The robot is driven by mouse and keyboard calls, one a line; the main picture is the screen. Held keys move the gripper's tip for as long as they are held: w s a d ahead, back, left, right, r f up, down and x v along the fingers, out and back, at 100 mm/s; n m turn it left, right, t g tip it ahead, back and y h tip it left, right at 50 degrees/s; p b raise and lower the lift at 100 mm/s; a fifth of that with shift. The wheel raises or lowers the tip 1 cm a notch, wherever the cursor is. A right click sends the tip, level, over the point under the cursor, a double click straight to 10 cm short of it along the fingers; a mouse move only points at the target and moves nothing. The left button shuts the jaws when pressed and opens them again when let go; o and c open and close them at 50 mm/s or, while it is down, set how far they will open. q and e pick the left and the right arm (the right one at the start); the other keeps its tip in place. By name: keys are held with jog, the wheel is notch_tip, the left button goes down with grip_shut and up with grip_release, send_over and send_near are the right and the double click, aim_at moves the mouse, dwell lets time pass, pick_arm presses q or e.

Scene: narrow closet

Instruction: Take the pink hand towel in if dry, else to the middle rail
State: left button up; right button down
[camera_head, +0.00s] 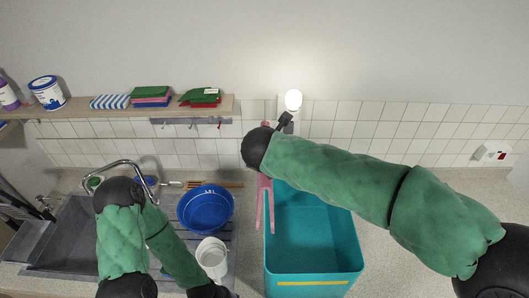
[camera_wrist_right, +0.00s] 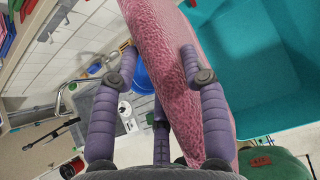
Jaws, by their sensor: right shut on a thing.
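The pink hand towel (camera_head: 265,205) hangs as a narrow strip along the left side of the teal bin in the head view. In the right wrist view the towel (camera_wrist_right: 172,75) is thick and close, running between the fingers of my right gripper (camera_wrist_right: 160,55). That gripper is shut on it. In the head view my right wrist covers the towel's middle and hides most of the grip. My left arm reaches down to the bottom edge in the head view, and its gripper is out of frame. I cannot tell whether the towel is dry, and no rail is clearly visible.
The teal bin (camera_head: 354,262) stands right of the towel. A blue basin (camera_head: 205,209) and white cup (camera_head: 212,257) sit to its left, by the grey sink (camera_head: 75,235).

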jog(key=shift+f, duration=0.25)
jog(key=shift+f+b, duration=1.05)
jog(key=shift+f, duration=0.4)
